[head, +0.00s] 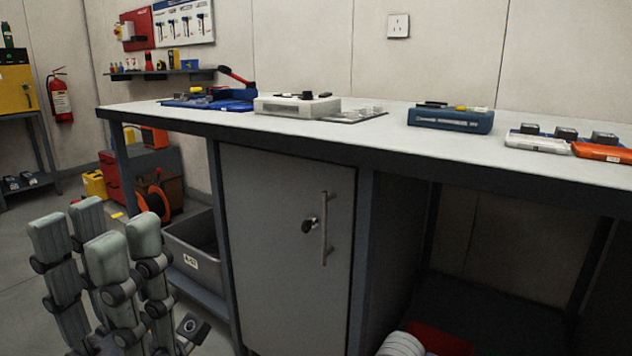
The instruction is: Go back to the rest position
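My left gripper (97,245) is at the lower left of the head view, with its grey-green jointed fingers pointing up. The fingers stand apart, and I see nothing held between them. It is in front of the workbench (290,133), left of the grey cabinet door (270,240), and appears clear of both. The lower part of its wrist is cut off by the bottom edge. My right gripper does not show.
A grey bin (195,250) sits on the low shelf. A fire extinguisher (60,98) hangs at the back left. Floor (25,270) is open at left.

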